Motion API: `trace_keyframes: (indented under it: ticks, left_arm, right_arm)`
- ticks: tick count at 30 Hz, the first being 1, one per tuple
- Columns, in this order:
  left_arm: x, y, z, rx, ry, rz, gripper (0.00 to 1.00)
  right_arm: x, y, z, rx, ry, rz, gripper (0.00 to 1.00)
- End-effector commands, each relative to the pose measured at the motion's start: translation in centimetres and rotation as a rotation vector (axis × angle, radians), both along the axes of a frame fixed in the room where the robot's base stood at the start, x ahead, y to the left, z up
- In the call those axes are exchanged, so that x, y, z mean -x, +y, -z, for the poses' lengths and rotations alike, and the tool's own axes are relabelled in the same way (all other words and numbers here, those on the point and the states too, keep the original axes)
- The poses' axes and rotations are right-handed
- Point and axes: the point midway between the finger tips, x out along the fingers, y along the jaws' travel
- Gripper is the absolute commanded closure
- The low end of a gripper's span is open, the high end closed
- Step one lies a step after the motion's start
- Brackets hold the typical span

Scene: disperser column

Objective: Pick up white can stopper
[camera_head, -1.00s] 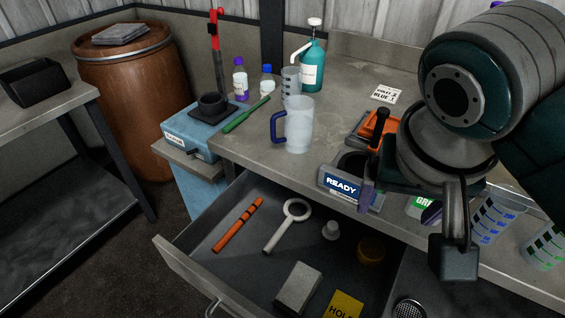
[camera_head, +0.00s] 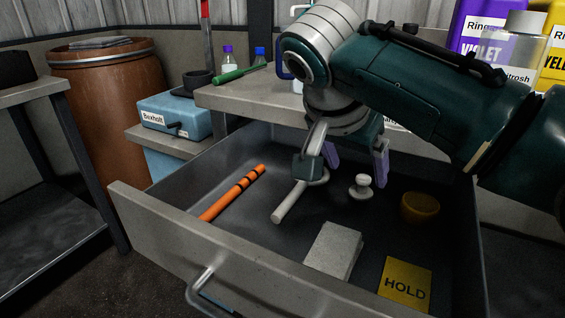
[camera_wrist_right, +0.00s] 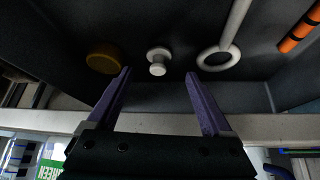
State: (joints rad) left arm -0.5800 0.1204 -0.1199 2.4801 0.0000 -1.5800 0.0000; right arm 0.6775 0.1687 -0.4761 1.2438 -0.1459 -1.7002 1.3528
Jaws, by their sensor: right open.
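The white can stopper (camera_head: 362,186) stands in the open drawer (camera_head: 236,262), between a white ring-ended tool and a yellow-orange round cup. It also shows in the right wrist view (camera_wrist_right: 158,61), beyond the fingertips and roughly between their lines. My right gripper (camera_head: 357,165) has purple fingers and is open and empty. It is above the drawer, behind and slightly left of the stopper, and apart from it. In the right wrist view the open fingers (camera_wrist_right: 158,73) point toward the stopper. My left gripper is not in view.
In the drawer lie an orange marked stick (camera_head: 232,193), the white ring-ended tool (camera_head: 290,202), a grey block (camera_head: 334,250), a yellow HOLD card (camera_head: 405,283) and the yellow-orange cup (camera_head: 420,208). The workbench edge (camera_head: 260,98) is behind the drawer.

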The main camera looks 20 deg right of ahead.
Motion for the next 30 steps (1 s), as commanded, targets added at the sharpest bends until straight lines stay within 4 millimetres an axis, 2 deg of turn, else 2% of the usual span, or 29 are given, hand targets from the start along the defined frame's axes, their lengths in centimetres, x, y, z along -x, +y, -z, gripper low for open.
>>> trace_keyframes:
  ticks: [5,12,22,23,30]
  left_arm:
    - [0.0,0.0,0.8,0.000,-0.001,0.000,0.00]
    - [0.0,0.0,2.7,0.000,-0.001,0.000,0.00]
    - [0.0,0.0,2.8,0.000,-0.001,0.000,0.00]
    - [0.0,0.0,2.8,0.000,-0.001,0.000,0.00]
    - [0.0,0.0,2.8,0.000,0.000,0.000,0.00]
  right_arm:
    - [-0.4,-0.8,1.6,0.002,0.001,0.000,0.15]
    - [-1.0,-2.4,5.0,0.002,0.001,-0.001,0.15]
    - [-1.3,-2.9,5.5,-0.001,0.000,-0.004,0.15]
    - [-1.3,-2.9,5.5,-0.001,0.000,-0.004,0.16]
    - [-1.3,-2.8,5.5,-0.001,0.000,-0.004,0.43]
